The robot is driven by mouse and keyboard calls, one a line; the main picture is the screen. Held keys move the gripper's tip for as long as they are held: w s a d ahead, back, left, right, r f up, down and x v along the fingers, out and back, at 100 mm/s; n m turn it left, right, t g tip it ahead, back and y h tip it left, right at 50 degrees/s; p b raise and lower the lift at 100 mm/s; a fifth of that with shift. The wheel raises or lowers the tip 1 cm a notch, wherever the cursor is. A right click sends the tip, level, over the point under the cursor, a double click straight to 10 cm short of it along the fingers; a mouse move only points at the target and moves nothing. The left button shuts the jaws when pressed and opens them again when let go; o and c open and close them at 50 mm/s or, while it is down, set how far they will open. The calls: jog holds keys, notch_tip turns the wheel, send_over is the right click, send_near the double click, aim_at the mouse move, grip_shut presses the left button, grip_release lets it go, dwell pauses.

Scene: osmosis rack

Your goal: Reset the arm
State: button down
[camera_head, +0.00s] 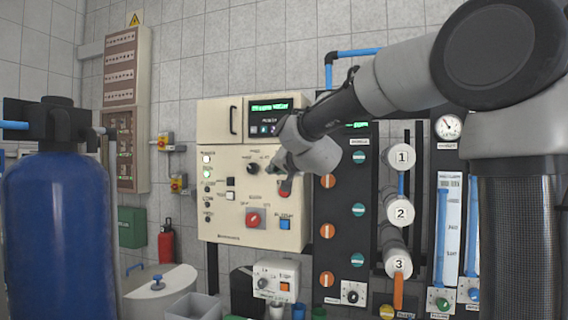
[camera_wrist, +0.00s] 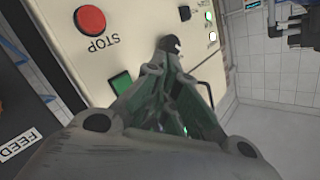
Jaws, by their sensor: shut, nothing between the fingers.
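My arm reaches in from the upper right in the head view. My gripper (camera_head: 272,170) is in front of the cream control panel (camera_head: 230,228). In the wrist view my gripper (camera_wrist: 172,62) is shut, with its fingertips together and nothing between them. The fingertips overlap a black knob (camera_wrist: 168,44) in the wrist view; I cannot tell whether they touch it. A red STOP button (camera_wrist: 90,19) and a green button (camera_wrist: 121,82) are beside the fingers on the panel.
A large blue tank (camera_head: 58,235) stands at the left. White cylinders numbered 1, 2 and 3 (camera_head: 398,212) are mounted right of the panel. A small cream box (camera_head: 276,281) sits below. A red extinguisher (camera_head: 166,243) hangs on the tiled wall. Open space lies before the panel.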

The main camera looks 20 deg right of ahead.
jog(key=s+f+n+g+y, duration=0.1)
jog(key=s+f+n+g, duration=0.3)
jog(key=s+f+g, duration=0.55)
jog(key=s+d+f+h, duration=0.1)
jog(key=s+d+f, duration=0.3)
jog(key=s, duration=0.6)
jog(key=s+d+f+g+h, duration=0.1)
jog(key=s+d+f, duration=0.4)
jog(key=s, duration=0.6)
jog(key=s+d+f+n+g+h, duration=0.1)
jog(key=s+d+f, duration=0.4)
jog(key=s, duration=0.5)
jog(key=shift+s+d+h, duration=0.3)
jog(key=shift+d+h, duration=0.3)
jog(key=shift+d, duration=0.4)
